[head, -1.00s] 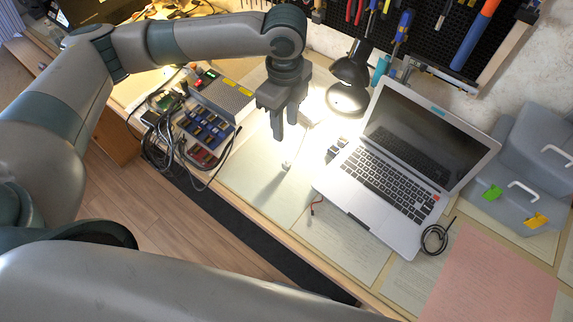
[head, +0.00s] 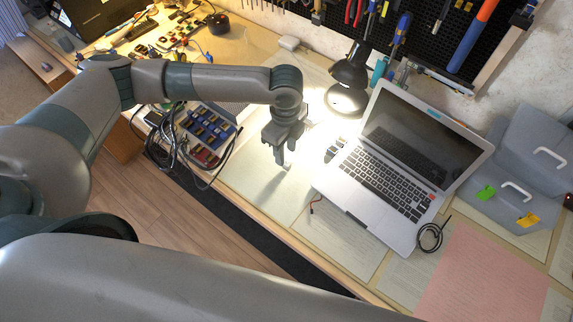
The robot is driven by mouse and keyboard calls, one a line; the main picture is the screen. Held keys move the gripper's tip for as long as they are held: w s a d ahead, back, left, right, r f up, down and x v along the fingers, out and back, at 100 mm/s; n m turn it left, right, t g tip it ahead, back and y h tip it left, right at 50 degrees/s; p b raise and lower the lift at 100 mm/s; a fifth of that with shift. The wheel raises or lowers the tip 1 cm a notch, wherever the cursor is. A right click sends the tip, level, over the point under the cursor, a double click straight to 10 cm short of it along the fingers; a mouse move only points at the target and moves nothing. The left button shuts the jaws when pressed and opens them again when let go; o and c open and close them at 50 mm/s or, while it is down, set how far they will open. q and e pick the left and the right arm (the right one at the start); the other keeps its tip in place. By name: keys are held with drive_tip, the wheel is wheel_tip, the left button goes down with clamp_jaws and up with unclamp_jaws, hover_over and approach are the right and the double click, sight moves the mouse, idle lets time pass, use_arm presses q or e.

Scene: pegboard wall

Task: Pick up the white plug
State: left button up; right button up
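The white plug (head: 287,167) is a very small pale thing on the sheet-covered desk, left of the laptop. It lies right at the fingertips of my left gripper (head: 284,157), which points down over it and hides part of it. The two fingers look a little apart, and I see no clear grip on the plug. Whether the fingers touch it is too small to tell. My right gripper is out of view.
An open laptop (head: 408,150) stands to the right, with a lit black lamp (head: 349,75) behind. A box of coloured parts (head: 207,132) and cables lie to the left. A grey toolbox (head: 525,175) is at far right. The paper in front is clear.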

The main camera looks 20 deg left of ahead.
sight(287, 163)
use_arm(q)
drive_tip(key=shift+s+d+f+p, duration=0.1)
drive_tip(key=shift+f+p, duration=0.45)
drive_tip(key=shift+f, duration=0.1)
wheel_tip(287, 163, down, 3)
drive_tip(key=shift+s+d+f+p, duration=0.1)
drive_tip(key=shift+p, duration=0.5)
drive_tip(key=shift+f, duration=0.35)
clamp_jaws()
